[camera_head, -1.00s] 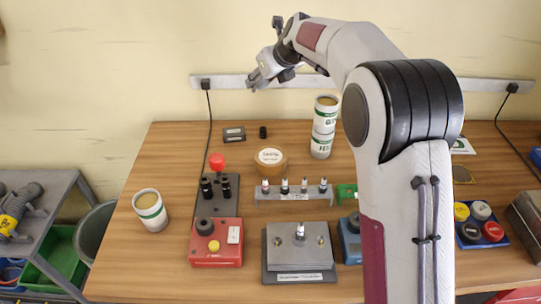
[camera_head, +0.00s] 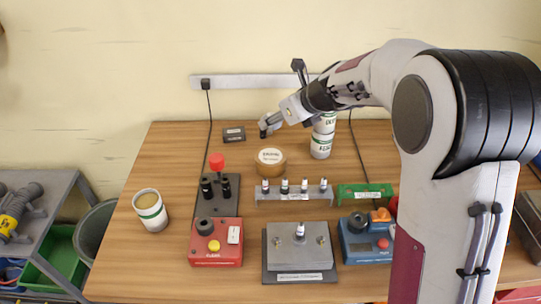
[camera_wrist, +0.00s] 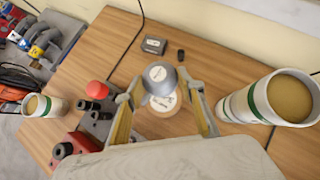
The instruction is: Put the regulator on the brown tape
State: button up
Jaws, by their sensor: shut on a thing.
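My gripper (camera_head: 270,124) is over the back of the table, up and behind the brown tape in the head view. In the wrist view its two fingers (camera_wrist: 161,82) are shut on a grey round piece with a pale label on top, which I take for the regulator (camera_wrist: 159,72). In the head view I cannot make the held piece out clearly. The brown tape (camera_head: 271,169) is a roll lying flat on the table with a white label on top. In the wrist view the tape (camera_wrist: 165,109) shows below the regulator, partly hidden by it.
A small dark block (camera_wrist: 180,55) and a dark box (camera_head: 233,134) lie behind the tape. Stacked white-green cans (camera_head: 322,145) stand to its right. A rack of small fittings (camera_head: 295,194) is in front; a red-knobbed black stand (camera_head: 216,207) is front left.

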jog(key=shift+f, duration=0.15)
jog(key=shift+n+g+y, duration=0.3)
jog(key=shift+n, duration=0.3)
send_over(267, 150)
jog(key=s+d, duration=0.2)
jog(key=shift+s+d+f, duration=0.1)
jog(key=shift+f, duration=1.4)
jog(key=shift+s+f, duration=0.1)
jog(key=shift+f, duration=1.4)
jog(key=shift+f, duration=0.15)
jog(key=shift+f, duration=1.75)
jog(key=shift+f, duration=0.1)
jog(key=o, duration=1.3)
jog(key=shift+c, duration=0.2)
